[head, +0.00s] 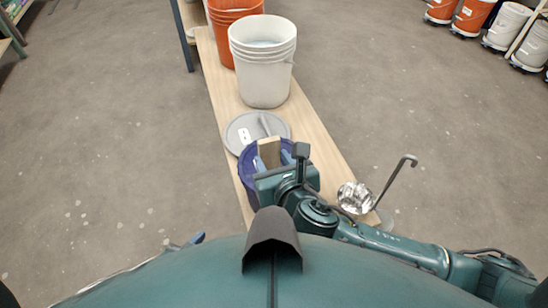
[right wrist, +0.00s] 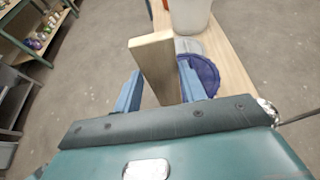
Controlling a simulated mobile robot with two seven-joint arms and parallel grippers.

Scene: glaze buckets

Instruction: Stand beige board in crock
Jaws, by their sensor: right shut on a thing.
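The beige board (head: 268,150) is held in my right gripper (head: 273,163). In the right wrist view the board (right wrist: 155,62) stands up between the two blue fingers. The dark blue-purple crock (head: 246,163) is on the wooden bench, partly hidden behind the board and my right gripper. In the right wrist view it shows (right wrist: 207,72) beyond the right finger. I cannot tell whether the board's lower end is inside the crock or above it. A blue tip of my left gripper (head: 197,239) shows at the lower left, apart from the bench; its jaws are mostly hidden.
A grey lid-like disc (head: 240,128) lies just behind the crock. A white bucket (head: 263,75) and an orange bucket (head: 225,22) stand farther back on the bench (head: 308,130). A metal ladle (head: 355,197) is at the right, near my right arm. Floor is open left.

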